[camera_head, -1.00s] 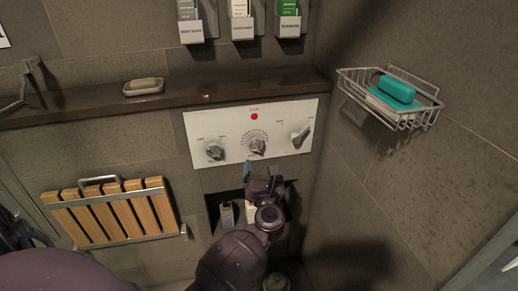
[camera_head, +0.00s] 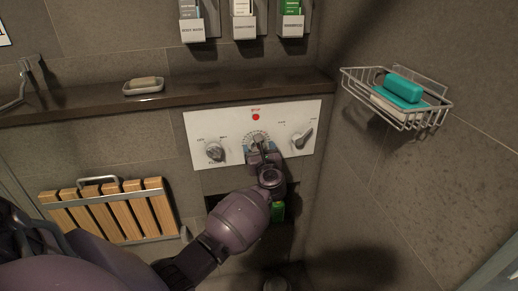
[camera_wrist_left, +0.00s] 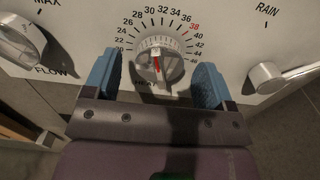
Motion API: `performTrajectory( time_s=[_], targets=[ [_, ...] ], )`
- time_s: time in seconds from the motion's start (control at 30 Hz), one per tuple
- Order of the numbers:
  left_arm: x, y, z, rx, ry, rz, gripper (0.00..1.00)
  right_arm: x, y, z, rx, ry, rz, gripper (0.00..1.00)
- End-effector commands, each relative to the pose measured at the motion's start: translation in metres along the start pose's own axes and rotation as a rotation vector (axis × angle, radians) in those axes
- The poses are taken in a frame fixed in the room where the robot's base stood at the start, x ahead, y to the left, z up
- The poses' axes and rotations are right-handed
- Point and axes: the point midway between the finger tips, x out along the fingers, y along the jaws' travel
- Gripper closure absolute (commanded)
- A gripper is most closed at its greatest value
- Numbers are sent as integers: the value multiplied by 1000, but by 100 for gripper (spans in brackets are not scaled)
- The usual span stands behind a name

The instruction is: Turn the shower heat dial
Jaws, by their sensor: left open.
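The shower heat dial (camera_head: 259,139) is the middle round control on the white panel (camera_head: 195,126). In the left wrist view the dial (camera_wrist_left: 158,66) sits inside a ring of numbers from the twenties to the forties, with 38 in red. Its red mark points nearly straight up, around 30 to 32. My left gripper (camera_head: 262,151) is in front of the panel at the dial. In the wrist view its two blue fingers (camera_wrist_left: 157,80) are open, one to each side of the dial's lower half, with gaps visible. My right gripper does not show.
The FLOW knob (camera_head: 214,152) is left of the dial and a lever (camera_head: 302,139) marked RAIN is right of it. A stone ledge (camera_head: 220,91) runs above the panel. A wire basket (camera_head: 432,112) holds a teal soap. A slatted wooden seat (camera_head: 110,207) is folded at left.

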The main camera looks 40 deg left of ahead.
Motion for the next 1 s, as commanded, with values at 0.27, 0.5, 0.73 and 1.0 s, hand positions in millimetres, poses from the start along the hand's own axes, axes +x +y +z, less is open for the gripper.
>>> performTrajectory(
  time_s=[0.27,0.5,0.73,1.0],
  targets=[
    [12,0,0,0,0,0,22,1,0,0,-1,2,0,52],
    [12,0,0,0,0,0,27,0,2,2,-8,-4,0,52],
    [12,0,0,1,0,0,62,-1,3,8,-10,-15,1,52],
    [12,0,0,13,1,0,72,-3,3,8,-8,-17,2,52]
  ],
)
